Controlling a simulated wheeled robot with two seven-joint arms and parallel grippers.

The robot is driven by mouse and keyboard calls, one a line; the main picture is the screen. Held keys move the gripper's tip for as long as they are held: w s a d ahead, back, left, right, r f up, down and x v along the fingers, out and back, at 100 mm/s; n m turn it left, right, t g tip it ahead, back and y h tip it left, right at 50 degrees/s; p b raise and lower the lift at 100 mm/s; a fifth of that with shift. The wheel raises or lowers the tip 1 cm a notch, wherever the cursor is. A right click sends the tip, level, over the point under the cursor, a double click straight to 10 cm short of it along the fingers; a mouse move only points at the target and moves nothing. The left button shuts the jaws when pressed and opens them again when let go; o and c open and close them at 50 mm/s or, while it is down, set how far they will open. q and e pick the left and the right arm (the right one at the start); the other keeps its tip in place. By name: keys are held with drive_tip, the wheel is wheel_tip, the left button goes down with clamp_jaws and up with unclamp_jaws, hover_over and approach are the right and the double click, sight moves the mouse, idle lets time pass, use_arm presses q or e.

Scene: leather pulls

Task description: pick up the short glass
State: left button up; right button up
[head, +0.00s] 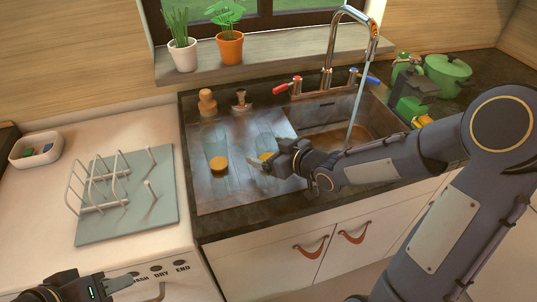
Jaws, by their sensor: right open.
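Two clear glasses with orange at the bottom stand side by side on the metal drainboard (240,193). The left glass (216,145) is in full view and looks slightly taller. The right glass (266,142) looks shorter, and its lower part is partly hidden by my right gripper (257,168). My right gripper is open, with its fingers pointing left just in front of the right glass; I cannot tell whether they touch it. My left gripper (124,284) is low at the bottom left, over the white appliance front, away from the glasses; its jaws are unclear.
The sink (330,113) with running tap (345,25) lies right of the drainboard. A wooden-topped bottle (208,103) and a small stoppered item (241,100) stand behind the glasses. A dish rack (125,207) is at left, green pots (447,72) at right.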

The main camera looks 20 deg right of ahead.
drive_tip(key=shift+w+a+f, duration=0.1)
drive_tip(key=shift+w+a, duration=0.05)
drive_tip(key=shift+w, duration=0.05)
drive_tip(key=c, duration=1.1)
drive_tip(key=shift+c, duration=0.3)
drive_tip(key=shift+r, duration=0.2)
